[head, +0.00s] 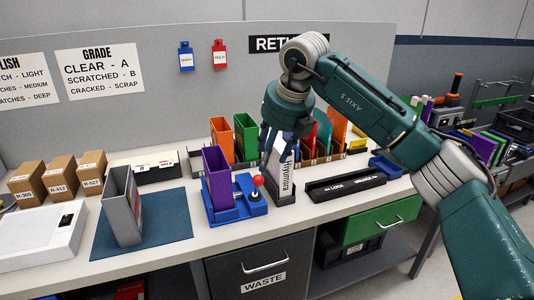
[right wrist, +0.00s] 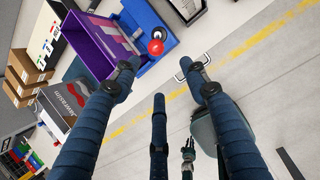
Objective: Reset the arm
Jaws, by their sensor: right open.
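My right arm (head: 365,100) is green and reaches in from the right, bent over the bench. Its right gripper (head: 279,143) points down, open, above and behind the blue fixture (head: 222,213). A white upright "Hyumura" case (head: 283,170) in a black stand shows just below and behind the fingers; touching cannot be told. In the right wrist view my dark fingers (right wrist: 163,85) are spread with nothing between them. A purple case (head: 217,178) stands in the blue fixture, beside a red-knobbed lever (head: 258,181). My left gripper cannot be made out.
A grey case (head: 123,207) stands on a blue mat (head: 165,237). Cardboard boxes (head: 60,175) and a white device (head: 40,238) are at left. Coloured cases stand behind my gripper. A black lock bar (head: 346,188) lies right; a green drawer (head: 380,220) is below.

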